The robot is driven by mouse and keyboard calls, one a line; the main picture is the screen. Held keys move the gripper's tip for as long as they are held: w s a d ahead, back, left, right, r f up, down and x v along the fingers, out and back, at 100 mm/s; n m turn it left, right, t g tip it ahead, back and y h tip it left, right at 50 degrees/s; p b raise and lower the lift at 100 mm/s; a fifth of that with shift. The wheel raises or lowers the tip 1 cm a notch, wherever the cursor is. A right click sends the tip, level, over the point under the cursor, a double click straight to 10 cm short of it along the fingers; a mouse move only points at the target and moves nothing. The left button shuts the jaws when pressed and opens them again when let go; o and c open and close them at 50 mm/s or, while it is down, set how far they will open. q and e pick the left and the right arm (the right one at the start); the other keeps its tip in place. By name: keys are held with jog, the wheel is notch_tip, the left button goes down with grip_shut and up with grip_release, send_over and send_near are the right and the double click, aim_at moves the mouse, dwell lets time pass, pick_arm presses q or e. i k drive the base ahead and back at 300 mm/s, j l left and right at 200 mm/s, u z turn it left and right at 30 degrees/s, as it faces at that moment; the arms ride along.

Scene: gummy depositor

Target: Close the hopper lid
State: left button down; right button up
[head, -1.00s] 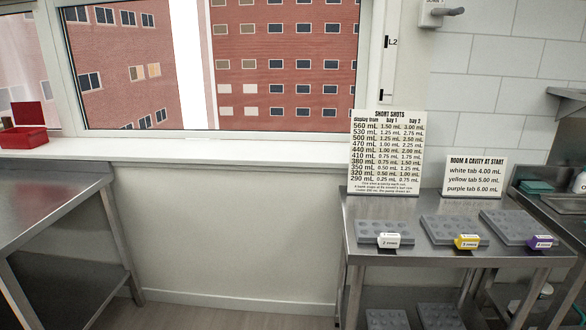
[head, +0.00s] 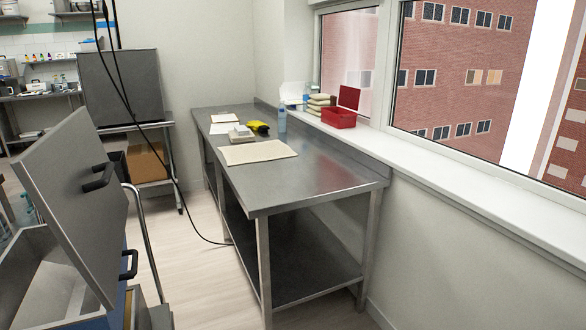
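The hopper lid (head: 68,190) is a grey metal panel at the left of the head view. It stands raised and tilted over the hopper (head: 22,262), whose open inside shows below and to the left of it. A black handle (head: 98,178) is on the lid's right face. A second black handle (head: 128,265) shows lower, near the lid's bottom corner. The hopper's lower body is cut off by the picture edge. Neither of my grippers is in view.
A steel table (head: 330,189) stands along the window wall, with a beige mat (head: 258,153) on it. A red box (head: 339,117) sits on the sill. A black cable (head: 150,140) hangs down to the floor. Pale floor (head: 195,270) is clear between hopper and table.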

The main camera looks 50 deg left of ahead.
aim_at(68, 174)
jog(key=i+u, duration=0.1)
jog(key=u, duration=0.35)
jog(key=i+u, duration=0.1)
jog(key=u, duration=0.35)
jog(key=i+l+u, duration=0.1)
jog(key=u, duration=1.8)
